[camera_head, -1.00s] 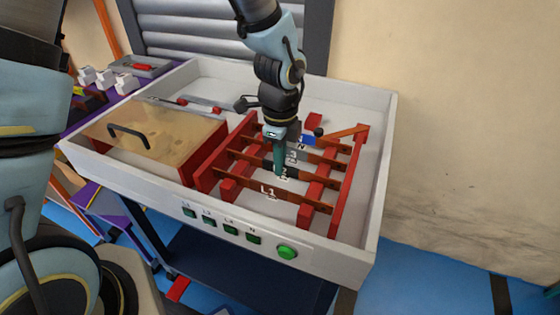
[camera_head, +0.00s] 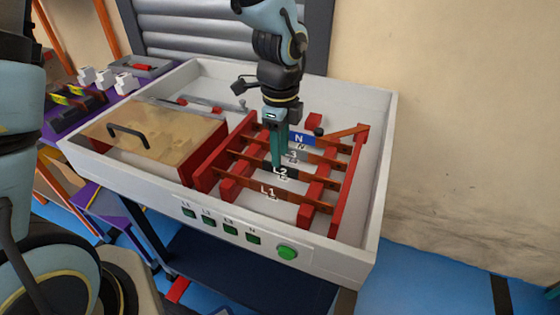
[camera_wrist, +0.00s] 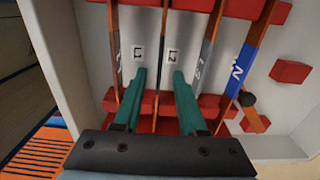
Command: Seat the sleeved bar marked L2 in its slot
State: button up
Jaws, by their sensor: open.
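The L2 bar, with a dark sleeve (camera_head: 291,174), lies across the red rack (camera_head: 205,178), between the L1 bar (camera_head: 275,190) and the L3 bar. It looks roughly level with its neighbours; I cannot tell how deep its ends sit. A gap shows between each finger and the bar.
The L3 bar (camera_wrist: 209,55) and blue-sleeved N bar (camera_wrist: 239,70) are close on one side. White tray walls (camera_head: 385,165) surround the rack. A wooden lid with a black handle (camera_head: 128,133) is at left. Green buttons (camera_head: 287,252) line the front.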

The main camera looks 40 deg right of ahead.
notch_tip(320, 180, up, 7)
jog(key=shift+f, duration=0.2)
dwell(0.5)
jog(key=w+a+n, duration=0.4)
jog(key=a, duration=0.1)
jog(key=w+a+n, duration=0.4)
jog(key=a, duration=0.2)
jog(key=w+a+n, duration=0.4)
jog(key=a+n, duration=0.1)
jog(key=shift+a+t, duration=0.25)
jog(key=shift+t, duration=0.05)
jog(key=a+n+t, duration=0.1)
jog(key=a+n, duration=1.4)
jog(key=a, duration=0.3)
jog(key=shift+w+a+f, duration=0.25)
jog(key=shift+w+a, duration=0.05)
jog(key=shift+w, duration=0.1)
